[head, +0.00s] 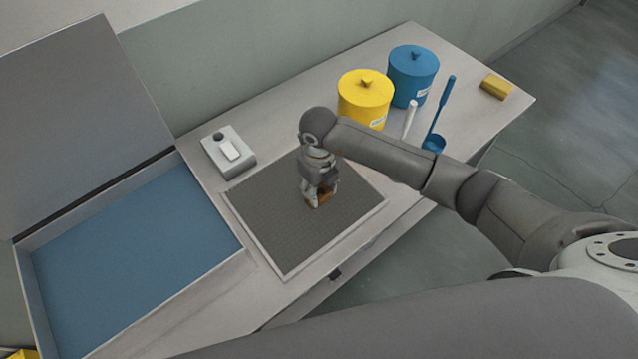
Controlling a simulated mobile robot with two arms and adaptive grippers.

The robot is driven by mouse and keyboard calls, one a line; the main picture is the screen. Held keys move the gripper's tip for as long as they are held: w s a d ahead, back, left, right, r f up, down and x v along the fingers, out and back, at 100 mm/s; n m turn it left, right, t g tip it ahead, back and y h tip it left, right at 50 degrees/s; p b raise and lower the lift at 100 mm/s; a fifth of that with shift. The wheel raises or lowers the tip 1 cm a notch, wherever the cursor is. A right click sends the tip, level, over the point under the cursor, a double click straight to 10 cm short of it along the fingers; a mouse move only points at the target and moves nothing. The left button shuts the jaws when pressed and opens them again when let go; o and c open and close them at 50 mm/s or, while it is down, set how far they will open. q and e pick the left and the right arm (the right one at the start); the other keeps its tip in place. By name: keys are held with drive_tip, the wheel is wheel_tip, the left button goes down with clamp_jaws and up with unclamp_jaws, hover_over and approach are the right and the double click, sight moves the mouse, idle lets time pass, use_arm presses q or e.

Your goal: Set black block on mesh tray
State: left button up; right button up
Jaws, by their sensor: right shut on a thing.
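The mesh tray (268,222) is a dark grey, fine-meshed square with a pale rim, lying flat on the bench. My right gripper (318,198) points down over the tray, right of its middle. It is shut on a small block (323,199), mostly hidden by the fingers; the part that shows looks orange-brown, not black. The block is at or just above the mesh; I cannot tell whether it touches. No other black block shows. My left gripper is not in view.
An open tank with a blue inside (130,260) stands left of the tray. A white box (228,152) sits behind it.

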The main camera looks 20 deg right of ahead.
sight(319, 190)
drive_tip(key=shift+f, duration=0.1)
drive_tip(key=o, duration=1.1)
drive_tip(key=shift+o, duration=0.2)
wheel_tip(319, 190, up, 12)
drive_tip(key=b, duration=0.3)
